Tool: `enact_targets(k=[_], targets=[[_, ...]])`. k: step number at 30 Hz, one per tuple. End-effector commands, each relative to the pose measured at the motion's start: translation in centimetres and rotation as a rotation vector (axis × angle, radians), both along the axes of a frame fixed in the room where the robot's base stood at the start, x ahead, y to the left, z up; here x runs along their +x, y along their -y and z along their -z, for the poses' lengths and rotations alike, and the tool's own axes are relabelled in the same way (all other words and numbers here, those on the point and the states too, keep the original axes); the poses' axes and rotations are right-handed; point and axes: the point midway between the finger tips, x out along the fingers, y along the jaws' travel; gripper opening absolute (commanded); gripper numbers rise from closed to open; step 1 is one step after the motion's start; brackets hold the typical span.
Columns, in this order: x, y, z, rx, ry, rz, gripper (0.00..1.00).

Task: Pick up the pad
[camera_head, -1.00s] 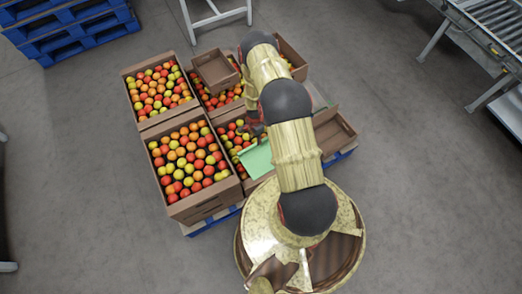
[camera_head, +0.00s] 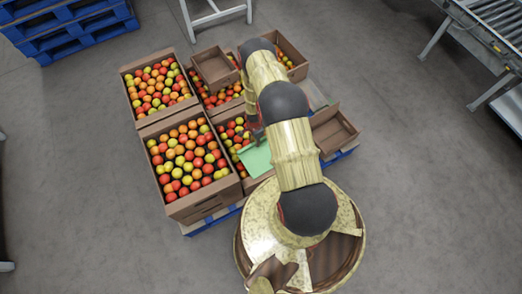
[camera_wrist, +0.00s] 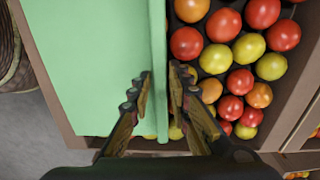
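The pad (camera_head: 256,161) is a flat pale green sheet over the near middle crate of tomatoes, partly hidden by my arm in the head view. In the wrist view the pad (camera_wrist: 95,65) fills the left side, with its narrow raised edge running up the middle. My gripper (camera_wrist: 161,75) has one dark finger on each side of that edge. In the head view my gripper (camera_head: 257,134) is at the pad's upper edge and mostly hidden by my arm.
Cardboard crates of red, orange and yellow tomatoes (camera_head: 186,160) stand on a blue pallet (camera_head: 213,221). Empty brown trays sit at the back (camera_head: 214,68) and right (camera_head: 333,131). A roller conveyor (camera_head: 490,30) is at upper right.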

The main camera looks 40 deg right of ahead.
Motion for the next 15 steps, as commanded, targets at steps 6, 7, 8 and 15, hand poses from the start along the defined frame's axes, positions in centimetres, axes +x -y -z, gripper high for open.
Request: enact_targets(k=[6, 7, 8, 15], targets=[[0.0, 0.0, 0.0, 0.0, 0.0, 0.0, 0.05], [0.0, 0.0, 0.0, 0.0, 0.0, 0.0, 0.03], [0.0, 0.0, 0.0, 0.0, 0.0, 0.0, 0.01], [0.0, 0.0, -0.01, 0.0, 0.0, 0.0, 0.0]])
